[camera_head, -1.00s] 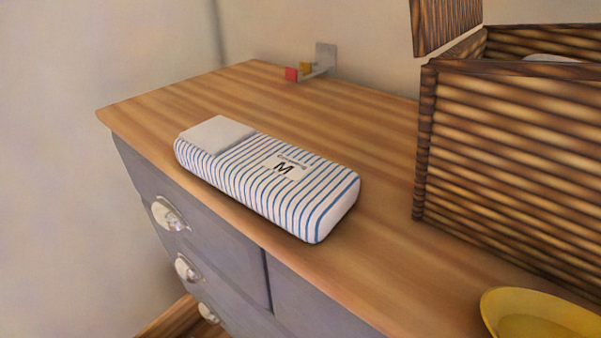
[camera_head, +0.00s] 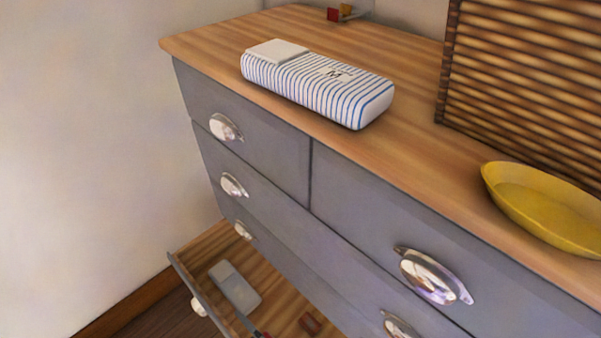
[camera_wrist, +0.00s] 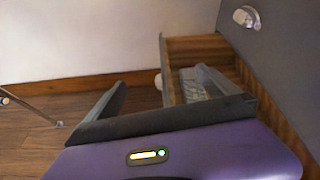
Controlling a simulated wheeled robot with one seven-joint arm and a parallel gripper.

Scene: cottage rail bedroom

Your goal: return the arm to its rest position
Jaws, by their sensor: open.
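My gripper (camera_wrist: 165,100) shows in the wrist view with its two dark fingers spread wide apart and nothing between them. Behind the fingers is my purple wrist housing. Past the right finger, an open bottom drawer (camera_wrist: 168,68) of the dresser shows, with a pale greyish item inside it. The gripper does not appear in the head view, so its place over the dresser cannot be told there.
A grey dresser (camera_head: 250,173) has its bottom drawer (camera_head: 190,285) pulled out, with a grey object (camera_head: 234,287) inside. On top are a striped package (camera_head: 320,88), a yellow bowl (camera_head: 545,205) and a ribbed brown box (camera_head: 530,80).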

